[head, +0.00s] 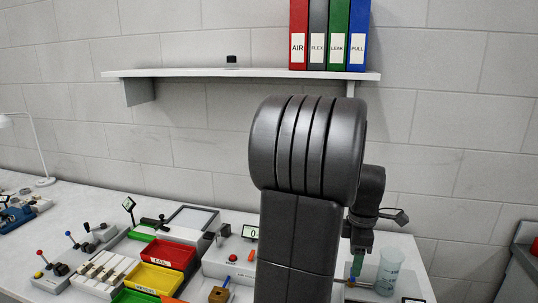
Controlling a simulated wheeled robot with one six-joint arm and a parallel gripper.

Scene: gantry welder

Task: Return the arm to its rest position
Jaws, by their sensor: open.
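My arm rises dark grey through the middle of the head view and hides part of the bench behind it. Its far end bends down at the right, with my gripper (359,250) low over the right end of the bench. The gripper is open. A small blue and green item (356,268) shows just below the jaws, left of a clear beaker (389,272). I cannot tell whether the gripper touches that item.
The bench carries a red bin (168,254), a yellow bin (152,279), lever switches and a box with a display (250,231). A wall shelf (215,73) holds upright binders (328,40). A red-topped unit (525,258) stands at far right.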

